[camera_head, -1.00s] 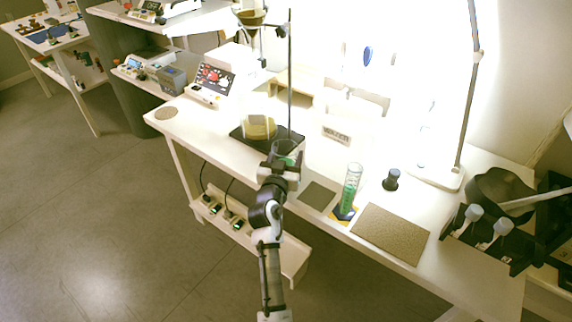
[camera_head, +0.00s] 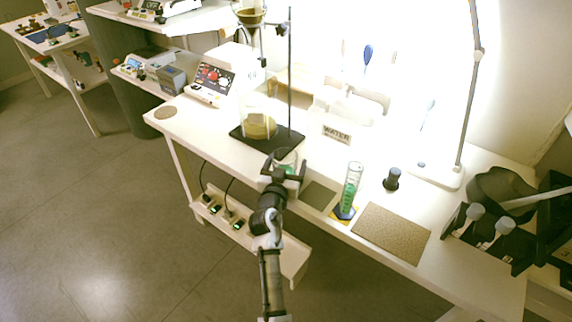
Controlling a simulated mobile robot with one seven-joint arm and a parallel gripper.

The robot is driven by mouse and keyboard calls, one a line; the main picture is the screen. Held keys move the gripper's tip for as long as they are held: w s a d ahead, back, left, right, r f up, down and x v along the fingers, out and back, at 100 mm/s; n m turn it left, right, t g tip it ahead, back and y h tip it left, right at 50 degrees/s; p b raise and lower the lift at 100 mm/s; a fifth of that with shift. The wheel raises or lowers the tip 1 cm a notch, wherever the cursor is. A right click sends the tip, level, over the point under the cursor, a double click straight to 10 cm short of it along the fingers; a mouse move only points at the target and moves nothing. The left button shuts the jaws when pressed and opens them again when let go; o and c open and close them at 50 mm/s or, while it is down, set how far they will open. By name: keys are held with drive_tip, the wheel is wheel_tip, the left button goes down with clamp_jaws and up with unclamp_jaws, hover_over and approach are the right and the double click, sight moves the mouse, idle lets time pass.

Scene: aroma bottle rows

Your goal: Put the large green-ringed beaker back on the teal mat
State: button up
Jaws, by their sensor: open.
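A clear glass beaker (camera_head: 287,155) with green on it stands at the bench's front edge, just left of a small dark grey-green square mat (camera_head: 318,195). This mat is the nearest match for the teal mat; its colour looks dull and it is bare. My gripper (camera_head: 285,170) is open at the beaker, its fingers spread to either side of the lower part. The fingers hide the beaker's base, so I cannot tell whether they touch it or exactly what it rests on.
A retort stand (camera_head: 290,138) with a yellowish beaker (camera_head: 258,124) is behind. A green-filled graduated cylinder (camera_head: 350,190), a brown mat (camera_head: 392,233) and a dark bottle (camera_head: 391,180) are to the right. A WATER label (camera_head: 337,134) stands farther back.

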drive_tip(key=shift+r, duration=0.2)
drive_tip(key=b+v, duration=0.3)
drive_tip(key=v, duration=0.9)
